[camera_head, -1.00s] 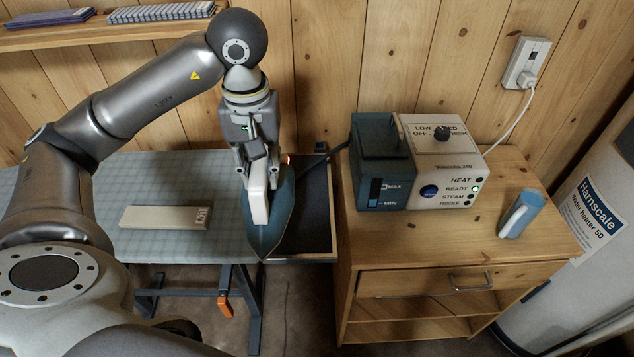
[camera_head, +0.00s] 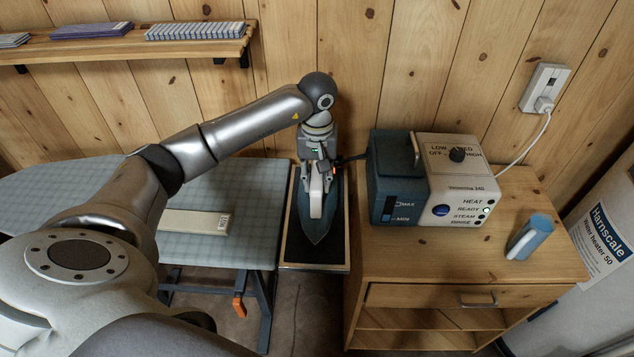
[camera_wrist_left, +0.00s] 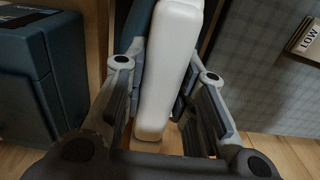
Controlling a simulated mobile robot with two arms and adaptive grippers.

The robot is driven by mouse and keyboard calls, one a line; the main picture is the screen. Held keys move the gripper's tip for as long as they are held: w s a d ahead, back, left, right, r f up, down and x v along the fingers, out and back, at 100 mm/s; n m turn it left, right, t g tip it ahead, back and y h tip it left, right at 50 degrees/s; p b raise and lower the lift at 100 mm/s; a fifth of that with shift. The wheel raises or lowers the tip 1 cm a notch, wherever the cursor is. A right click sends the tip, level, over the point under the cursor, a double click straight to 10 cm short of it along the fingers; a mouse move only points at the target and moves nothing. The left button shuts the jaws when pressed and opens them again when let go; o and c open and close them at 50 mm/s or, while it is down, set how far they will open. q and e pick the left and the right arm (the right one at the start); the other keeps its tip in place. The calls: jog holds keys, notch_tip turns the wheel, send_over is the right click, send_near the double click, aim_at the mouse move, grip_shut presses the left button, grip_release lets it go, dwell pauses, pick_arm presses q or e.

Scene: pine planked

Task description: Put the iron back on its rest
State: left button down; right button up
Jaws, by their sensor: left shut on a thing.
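The iron, with a dark blue-grey body (camera_head: 318,226) and a white handle (camera_head: 316,197), points its tip toward me. My left gripper (camera_head: 317,180) is shut on the handle. In the left wrist view the white handle (camera_wrist_left: 168,75) lies between the two fingers (camera_wrist_left: 165,100). The rest is a dark, framed tray (camera_head: 312,267) at the right end of the ironing board. The iron is over the tray, within its outline in the head view. I cannot tell whether its sole touches the tray. My right gripper is not in view.
The ironing board (camera_head: 253,240) is left of the tray, with a pale labelled block (camera_head: 190,222) on it. The steam station (camera_head: 455,195) stands close on the right, on a wooden cabinet (camera_head: 420,262). A blue-and-white object (camera_head: 530,237) stands there too.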

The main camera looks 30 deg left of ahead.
pick_arm(q)
notch_tip(320, 180, down, 2)
jog(key=shift+f+p, duration=0.25)
jog(key=shift+p, duration=0.5)
jog(key=shift+f, duration=0.1)
jog(key=shift+f+b, duration=0.2)
jog(key=shift+b, duration=0.1)
jog(key=c, duration=1.2)
grip_release()
jog(key=shift+s, duration=0.1)
